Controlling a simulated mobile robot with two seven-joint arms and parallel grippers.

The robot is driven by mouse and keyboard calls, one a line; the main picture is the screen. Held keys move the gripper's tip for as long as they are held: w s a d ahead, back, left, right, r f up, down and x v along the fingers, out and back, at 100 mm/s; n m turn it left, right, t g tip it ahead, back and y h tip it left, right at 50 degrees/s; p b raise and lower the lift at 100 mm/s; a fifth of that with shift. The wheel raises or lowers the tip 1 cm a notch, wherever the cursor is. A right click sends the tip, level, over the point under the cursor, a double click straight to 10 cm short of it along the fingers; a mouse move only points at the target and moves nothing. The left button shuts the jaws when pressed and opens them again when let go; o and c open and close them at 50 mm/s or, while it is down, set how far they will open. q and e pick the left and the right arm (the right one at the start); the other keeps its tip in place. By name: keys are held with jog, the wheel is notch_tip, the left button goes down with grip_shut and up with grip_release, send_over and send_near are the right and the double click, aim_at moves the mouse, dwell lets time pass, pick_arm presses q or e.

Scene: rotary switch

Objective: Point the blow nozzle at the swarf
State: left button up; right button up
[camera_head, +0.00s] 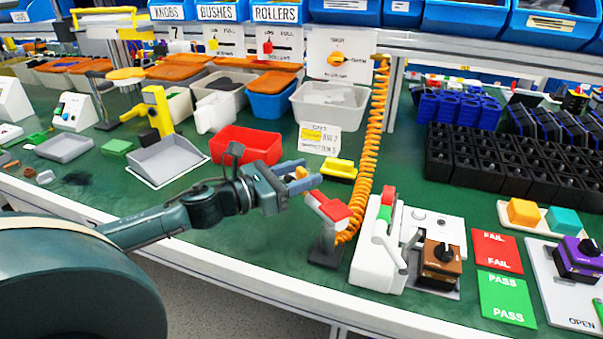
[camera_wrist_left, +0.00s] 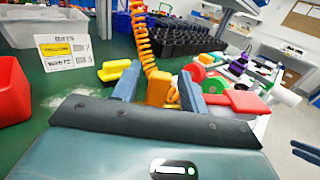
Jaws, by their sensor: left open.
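The blow nozzle (camera_head: 333,208) has a red and white body and rests on a dark stand near the bench's front edge, with an orange coiled hose (camera_head: 376,125) behind it. My left gripper (camera_head: 303,177) is open at the upper left of its body. In the left wrist view an orange piece (camera_wrist_left: 158,88) shows between the open fingers, and a red part (camera_wrist_left: 245,101) lies right of them; I cannot tell whether the fingers touch anything. A dark patch (camera_head: 76,178) on the green mat at the left looks like the swarf. My right gripper is not in view.
A red bin (camera_head: 245,146) and a grey tray (camera_head: 167,160) stand beyond my left arm. A yellow block (camera_head: 339,169) lies behind the nozzle. A white fixture (camera_head: 378,262) with a red-and-green top stands just right of it.

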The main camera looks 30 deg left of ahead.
pick_arm(q)
jog(key=shift+w, duration=0.15)
jog(key=shift+c, duration=0.4)
jog(key=shift+d, duration=0.1)
grip_shut()
